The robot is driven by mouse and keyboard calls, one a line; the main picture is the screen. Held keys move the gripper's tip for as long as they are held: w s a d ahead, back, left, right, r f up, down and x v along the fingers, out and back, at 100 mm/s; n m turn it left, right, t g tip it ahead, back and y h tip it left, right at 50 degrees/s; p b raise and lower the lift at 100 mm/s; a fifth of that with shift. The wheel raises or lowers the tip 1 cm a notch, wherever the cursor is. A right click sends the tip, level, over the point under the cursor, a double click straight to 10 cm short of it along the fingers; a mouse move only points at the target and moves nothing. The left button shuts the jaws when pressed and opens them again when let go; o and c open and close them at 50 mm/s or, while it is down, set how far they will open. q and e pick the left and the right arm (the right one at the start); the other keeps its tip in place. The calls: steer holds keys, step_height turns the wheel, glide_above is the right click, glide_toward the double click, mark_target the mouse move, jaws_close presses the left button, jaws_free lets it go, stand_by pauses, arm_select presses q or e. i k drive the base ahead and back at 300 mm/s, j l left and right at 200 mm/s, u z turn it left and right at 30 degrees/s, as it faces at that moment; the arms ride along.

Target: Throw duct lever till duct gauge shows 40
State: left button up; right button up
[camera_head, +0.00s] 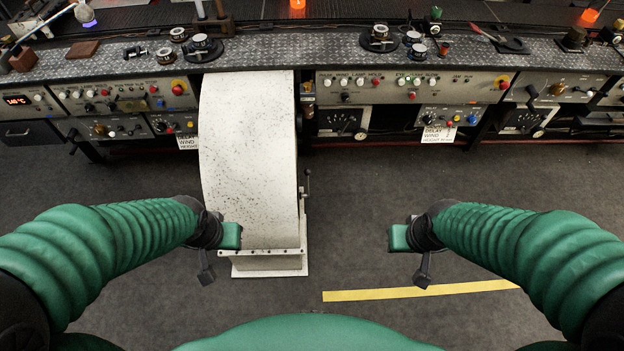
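A white, black-speckled curved duct (249,150) comes down from the bench front to a bolted flange at its foot. A small dark lever (307,184) stands at its right side, with a rod running along the duct edge. A black panel with a dial (345,121) is right of the duct; I cannot tell if it is the duct gauge, and its reading is too small. My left gripper (219,255) is at the duct's lower left, overlapping it in view. My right gripper (411,257) is right of the duct, apart from the lever. Neither shows anything held; finger opening is unclear.
A long metal bench (330,48) with knobs, buttons and control panels runs across the back. A red numeric display (17,100) is at far left. The grey floor between duct and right gripper is free, with a yellow stripe (420,291) in front.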

mark_target(307, 172)
steer(key=l+z, duration=0.1)
steer(key=l, duration=0.35)
steer(key=i+l+z, duration=0.15)
steer(key=l, duration=0.25)
steer(key=l+z, duration=0.1)
steer(key=l, duration=0.3)
steer(key=i, duration=0.05)
